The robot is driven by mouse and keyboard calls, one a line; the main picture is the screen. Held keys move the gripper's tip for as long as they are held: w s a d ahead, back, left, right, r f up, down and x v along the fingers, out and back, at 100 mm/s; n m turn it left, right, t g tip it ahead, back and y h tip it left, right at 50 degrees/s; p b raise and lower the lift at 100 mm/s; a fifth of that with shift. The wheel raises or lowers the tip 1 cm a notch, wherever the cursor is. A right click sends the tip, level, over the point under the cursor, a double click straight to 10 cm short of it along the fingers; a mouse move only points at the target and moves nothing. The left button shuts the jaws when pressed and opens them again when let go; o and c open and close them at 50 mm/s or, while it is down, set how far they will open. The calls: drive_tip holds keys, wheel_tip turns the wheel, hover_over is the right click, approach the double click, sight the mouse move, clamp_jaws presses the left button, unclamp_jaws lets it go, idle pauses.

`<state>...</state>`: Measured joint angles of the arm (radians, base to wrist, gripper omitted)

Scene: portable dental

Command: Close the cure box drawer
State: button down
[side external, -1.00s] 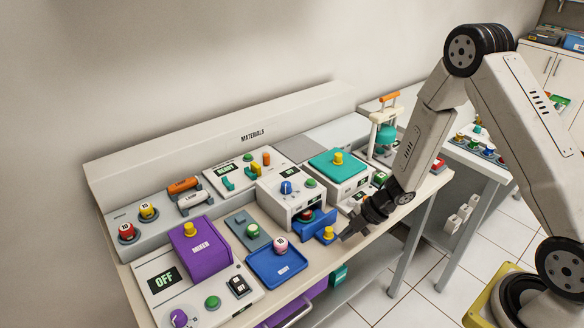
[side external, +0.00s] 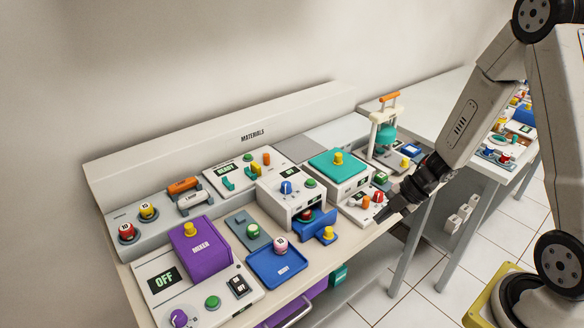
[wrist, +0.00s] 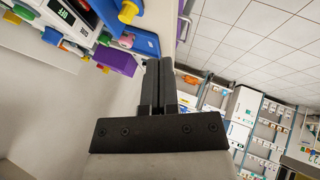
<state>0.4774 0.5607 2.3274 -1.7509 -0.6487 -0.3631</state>
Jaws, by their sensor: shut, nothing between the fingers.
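The cure box appears to be the white box (side external: 290,203) with a blue knob and a small display, standing at the middle of the bench. Its blue drawer (side external: 316,222) sticks out of the front, with a yellow knob (side external: 328,233) at its outer end. In the wrist view a yellow knob (wrist: 128,12) shows at the top edge, on a blue part. My gripper (side external: 388,214) is shut and empty, to the right of the drawer and apart from it, near the bench's front edge. Its closed fingers also show in the wrist view (wrist: 158,82).
A blue tray (side external: 268,270) lies left of the drawer, close to it. A teal-topped box (side external: 338,168) stands behind right, and a white panel with knobs (side external: 352,210) lies between drawer and gripper. The purple mixer (side external: 192,262) is farther left. Space in front of the bench is free.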

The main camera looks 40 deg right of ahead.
sight(331, 241)
drive_tip(key=shift+s+d+r, duration=0.15)
drive_tip(key=shift+s+r, duration=0.05)
drive_tip(key=shift+r, duration=0.1)
drive_tip(key=shift+f, duration=0.1)
drive_tip(key=shift+s+f, duration=0.1)
drive_tip(key=x, duration=0.3)
drive_tip(key=w+x, duration=0.1)
drive_tip(key=x, duration=0.7)
drive_tip(key=shift+w+r, duration=0.4)
drive_tip(key=shift+w+a, duration=0.2)
drive_tip(key=shift+w, duration=0.7)
